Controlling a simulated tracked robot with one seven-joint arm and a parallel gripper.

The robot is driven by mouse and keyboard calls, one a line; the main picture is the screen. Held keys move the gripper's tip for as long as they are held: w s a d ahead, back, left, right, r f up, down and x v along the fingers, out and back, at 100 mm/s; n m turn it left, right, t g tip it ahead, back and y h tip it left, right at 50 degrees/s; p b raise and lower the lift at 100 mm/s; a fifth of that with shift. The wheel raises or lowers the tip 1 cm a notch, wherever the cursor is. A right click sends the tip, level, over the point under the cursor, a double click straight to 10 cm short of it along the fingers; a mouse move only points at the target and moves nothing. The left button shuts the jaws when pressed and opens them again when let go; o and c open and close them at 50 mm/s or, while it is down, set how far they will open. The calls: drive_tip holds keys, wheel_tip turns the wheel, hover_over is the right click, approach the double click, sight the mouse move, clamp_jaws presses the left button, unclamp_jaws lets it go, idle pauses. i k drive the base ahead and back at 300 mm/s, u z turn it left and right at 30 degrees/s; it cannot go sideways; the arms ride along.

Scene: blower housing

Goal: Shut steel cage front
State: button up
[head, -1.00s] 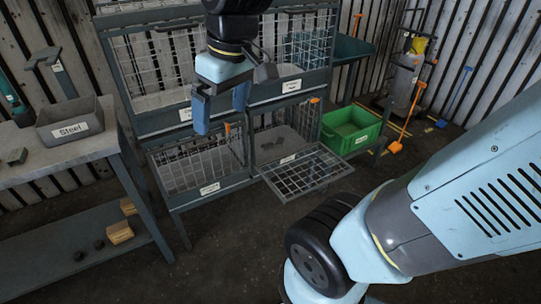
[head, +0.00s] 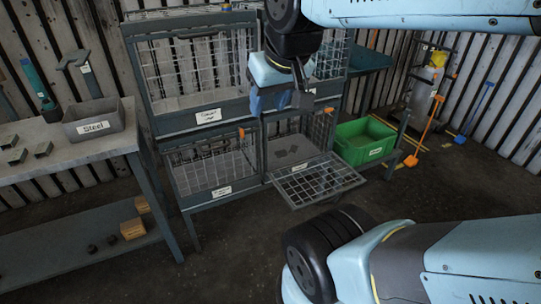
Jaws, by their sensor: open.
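A wire cage rack stands ahead. Its lower right cage (head: 271,155) is open: the mesh front (head: 318,183) hangs folded down, roughly level, sticking out toward me over the floor. A few dark flat pieces (head: 290,152) lie inside this cage. I cannot read the cage labels, so I cannot tell by name which one is for steel. My gripper (head: 275,102) is open and empty, pointing down in front of the upper right cage, above and apart from the lowered front.
The lower left cage (head: 212,191) has its front up. A green crate (head: 363,153) stands just right of the open cage. A bench (head: 60,161) at left carries a grey bin labelled Steel (head: 95,125) and several small dark parts. The floor before the rack is clear.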

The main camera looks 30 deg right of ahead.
sight(363, 180)
drive_tip(key=z, duration=0.05)
drive_tip(key=i, duration=1.1)
drive_tip(key=z, duration=1.65)
drive_tip(key=k, duration=0.85)
drive_tip(key=u, duration=0.35)
